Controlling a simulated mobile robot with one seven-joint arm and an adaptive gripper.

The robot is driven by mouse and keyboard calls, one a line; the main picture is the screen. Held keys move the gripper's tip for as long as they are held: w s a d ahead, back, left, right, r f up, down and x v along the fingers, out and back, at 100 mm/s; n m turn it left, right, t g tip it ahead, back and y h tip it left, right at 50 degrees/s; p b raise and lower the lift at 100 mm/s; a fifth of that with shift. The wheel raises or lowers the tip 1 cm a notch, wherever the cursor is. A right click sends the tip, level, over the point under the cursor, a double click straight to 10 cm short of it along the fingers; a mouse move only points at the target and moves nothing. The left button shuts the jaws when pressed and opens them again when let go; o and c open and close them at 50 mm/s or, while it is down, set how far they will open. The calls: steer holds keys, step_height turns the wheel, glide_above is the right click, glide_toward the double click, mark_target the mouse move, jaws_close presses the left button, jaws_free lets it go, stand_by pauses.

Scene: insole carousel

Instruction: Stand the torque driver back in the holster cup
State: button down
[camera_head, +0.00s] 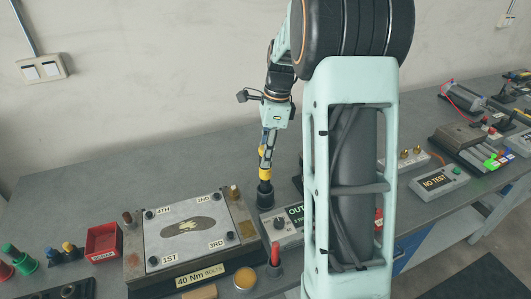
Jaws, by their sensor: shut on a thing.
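My gripper (268,148) points down above the back right of the fixture plate. It is shut on the torque driver (265,173), which shows a yellow band and hangs close to upright below the fingers. A short dark cylinder, which looks like the holster cup (265,199), stands on the bench directly under the driver. The driver's lower end meets the cup's mouth in this view. I cannot tell whether it is inside the cup or just above or in front of it.
A fixture (188,231) with a numbered plate stands left of the cup. A control box (289,226) with a knob is close in front. A red bin (104,243) is further left. My arm column hides part of the bench to the right. The bench behind is clear.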

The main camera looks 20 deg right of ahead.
mark_target(266, 170)
stand_by(0.3)
steer(key=shift+f+b, duration=1.85)
steer(key=shift+f, duration=1.45)
steer(key=c, duration=1.5)
jaws_free()
steer(key=shift+o, duration=0.2)
steer(key=r, duration=0.4)
steer(key=d+r, duration=0.1)
steer(key=r, duration=0.7)
steer(key=shift+s+d, duration=0.2)
steer(key=shift+d, duration=0.15)
